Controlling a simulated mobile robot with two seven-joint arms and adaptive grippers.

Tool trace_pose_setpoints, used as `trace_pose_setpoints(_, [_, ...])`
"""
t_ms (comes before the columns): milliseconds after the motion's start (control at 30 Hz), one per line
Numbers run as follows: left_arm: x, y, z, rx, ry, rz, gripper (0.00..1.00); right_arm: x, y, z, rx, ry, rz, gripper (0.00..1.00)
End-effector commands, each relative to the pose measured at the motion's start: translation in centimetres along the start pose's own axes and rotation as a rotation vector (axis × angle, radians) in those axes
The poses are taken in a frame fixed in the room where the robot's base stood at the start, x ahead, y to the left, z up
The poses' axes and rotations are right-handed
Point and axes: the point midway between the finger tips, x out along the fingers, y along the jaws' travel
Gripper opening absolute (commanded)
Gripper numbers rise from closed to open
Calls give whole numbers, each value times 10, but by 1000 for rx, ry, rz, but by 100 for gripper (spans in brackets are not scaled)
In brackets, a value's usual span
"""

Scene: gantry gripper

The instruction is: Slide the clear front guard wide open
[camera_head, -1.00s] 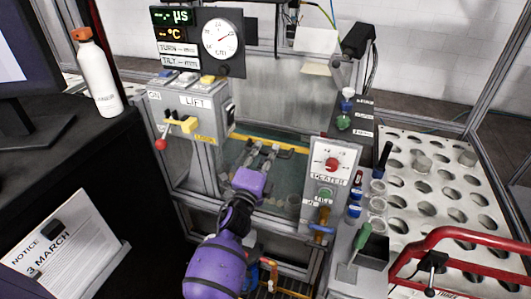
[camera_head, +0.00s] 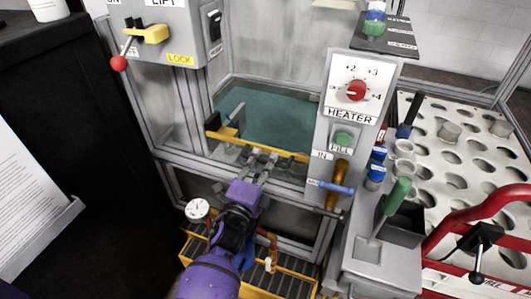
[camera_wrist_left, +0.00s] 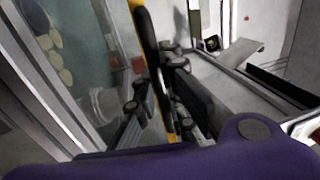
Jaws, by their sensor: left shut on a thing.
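The clear front guard shows mainly by its yellow top edge bar (camera_head: 285,154), which crosses the front of the tank opening. Its clear pane is hard to make out below the bar. The teal tank interior (camera_head: 265,115) shows open above the bar. My left gripper (camera_head: 262,160) reaches up from below and is shut at the middle of the bar. In the left wrist view, the fingers (camera_wrist_left: 155,108) close around a dark bar (camera_wrist_left: 148,45) beside a yellow strip. The exact contact is partly hidden. My right gripper is not in view.
The LIFT box with a red-knobbed lever (camera_head: 119,63) stands upper left. The HEATER panel (camera_head: 355,95) stands just right of the opening. A dial gauge (camera_head: 198,210) and yellow-railed grating lie below. A perforated white table (camera_head: 465,165) and red tube (camera_head: 450,225) are at right.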

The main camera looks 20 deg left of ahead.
Motion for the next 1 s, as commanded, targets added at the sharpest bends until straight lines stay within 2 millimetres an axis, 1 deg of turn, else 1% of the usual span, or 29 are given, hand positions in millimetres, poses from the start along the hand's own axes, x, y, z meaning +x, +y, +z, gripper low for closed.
trace_pose_setpoints(33, [-6, 25, -1, -2, 0, 9, 0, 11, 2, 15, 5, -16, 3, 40])
trace_pose_setpoints(200, [-11, 54, 0, -2, -1, 8, 0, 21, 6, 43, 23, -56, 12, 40])
trace_pose_setpoints(300, [-13, 64, 0, -1, -1, 6, 0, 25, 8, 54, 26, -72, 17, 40])
trace_pose_setpoints(367, [-14, 68, 0, -1, -1, 5, 0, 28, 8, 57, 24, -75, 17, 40])
trace_pose_setpoints(467, [-14, 73, 0, -1, 0, 3, 0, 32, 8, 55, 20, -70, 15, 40])
trace_pose_setpoints(600, [-14, 74, 0, -1, 0, 2, 0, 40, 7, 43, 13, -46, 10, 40])
trace_pose_setpoints(700, [-14, 73, 0, -1, 0, 1, 0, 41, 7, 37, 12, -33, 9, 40])
trace_pose_setpoints(900, [-14, 73, 0, -1, 0, 0, 0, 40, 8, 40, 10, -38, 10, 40])
trace_pose_setpoints(933, [-14, 73, 0, -1, 0, 0, 12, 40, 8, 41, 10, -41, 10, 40])
trace_pose_setpoints(1000, [-14, 73, 0, -1, 0, 0, 21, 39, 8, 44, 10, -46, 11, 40])
